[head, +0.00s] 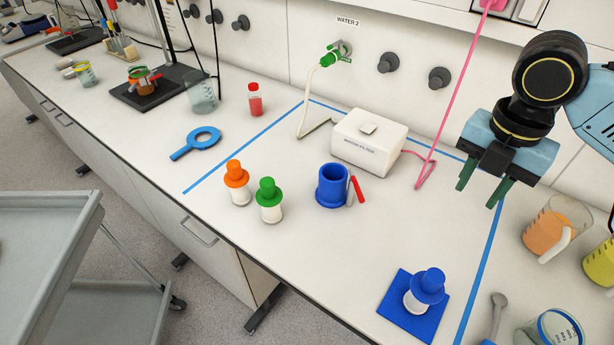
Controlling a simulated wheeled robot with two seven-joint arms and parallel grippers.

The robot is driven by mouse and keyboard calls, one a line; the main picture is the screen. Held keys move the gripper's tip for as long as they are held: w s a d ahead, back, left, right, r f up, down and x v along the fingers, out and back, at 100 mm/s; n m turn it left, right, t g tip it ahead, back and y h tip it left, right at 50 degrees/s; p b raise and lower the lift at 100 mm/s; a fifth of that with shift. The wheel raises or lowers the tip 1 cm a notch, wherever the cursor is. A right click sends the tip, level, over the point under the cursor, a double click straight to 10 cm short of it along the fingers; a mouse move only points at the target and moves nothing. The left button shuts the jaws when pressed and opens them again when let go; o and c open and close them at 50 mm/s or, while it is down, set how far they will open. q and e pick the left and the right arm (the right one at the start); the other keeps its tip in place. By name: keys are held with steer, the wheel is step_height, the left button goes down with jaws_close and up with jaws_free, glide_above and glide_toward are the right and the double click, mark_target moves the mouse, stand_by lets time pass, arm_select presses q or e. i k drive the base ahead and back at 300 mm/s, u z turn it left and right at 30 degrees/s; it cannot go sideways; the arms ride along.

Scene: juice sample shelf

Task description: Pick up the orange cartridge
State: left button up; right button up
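The orange cartridge (237,182) stands upright on the white bench, with an orange cap and a white body. A green-capped cartridge (269,200) stands close beside it on the right. A blue-capped cartridge (425,291) stands on a blue square mat (395,304) near the front right. My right gripper (482,187) hangs above the bench at the right, far from the orange cartridge, fingers apart and nothing between them. My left gripper is out of view.
A blue cylindrical holder (332,186) with a red handle and a white vacuum box (369,141) stand right of the cartridges. A blue ring tool (196,143) lies behind left. Beakers (556,226) crowd the right. A grey cart (45,245) stands in front of the bench.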

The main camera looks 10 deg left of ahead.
mark_target(236, 178)
steer(key=u, duration=0.3)
steer(key=i, duration=0.45)
steer(key=u, duration=1.6)
